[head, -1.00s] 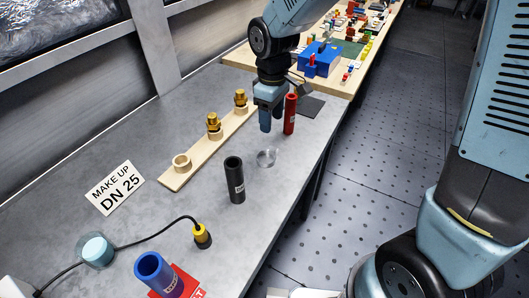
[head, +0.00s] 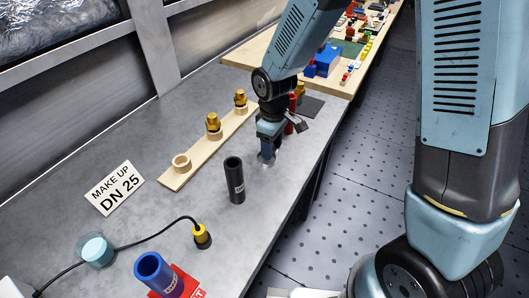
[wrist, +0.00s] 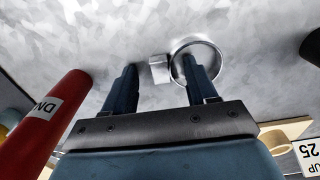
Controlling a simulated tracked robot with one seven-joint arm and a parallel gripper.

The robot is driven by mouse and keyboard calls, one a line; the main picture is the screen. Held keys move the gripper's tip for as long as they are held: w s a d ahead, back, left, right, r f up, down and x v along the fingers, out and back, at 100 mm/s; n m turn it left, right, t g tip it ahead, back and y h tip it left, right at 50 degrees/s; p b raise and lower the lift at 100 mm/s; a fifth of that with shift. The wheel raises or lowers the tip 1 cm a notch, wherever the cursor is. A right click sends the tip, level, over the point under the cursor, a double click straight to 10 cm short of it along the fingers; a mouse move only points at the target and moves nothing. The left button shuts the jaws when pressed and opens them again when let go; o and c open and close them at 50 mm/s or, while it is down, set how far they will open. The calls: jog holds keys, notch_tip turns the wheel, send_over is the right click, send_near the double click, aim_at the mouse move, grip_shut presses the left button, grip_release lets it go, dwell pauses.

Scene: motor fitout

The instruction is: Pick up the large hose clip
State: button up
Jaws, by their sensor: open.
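The hose clip is a shiny metal ring lying on the grey bench. In the wrist view the clip (wrist: 216,64) lies ahead of my gripper (wrist: 160,68), with its small screw block on the ring's left side. My gripper is open and empty, pointing down. Its right finger overlaps the ring's opening and its left finger is outside, left of the screw block. I cannot tell whether the fingers touch the clip. In the head view my gripper (head: 267,157) is right over the clip (head: 265,165), hiding most of it.
A red hose (wrist: 45,120) stands close beside my gripper. A black hose (head: 235,180) stands just in front of the clip. A wooden strip (head: 178,178) with brass fittings lies to the left, and a blue hose (head: 158,275) stands near the front. The bench's right edge is close.

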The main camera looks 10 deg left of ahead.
grip_shut()
dwell(0.5)
jog(key=shift+r, duration=0.1)
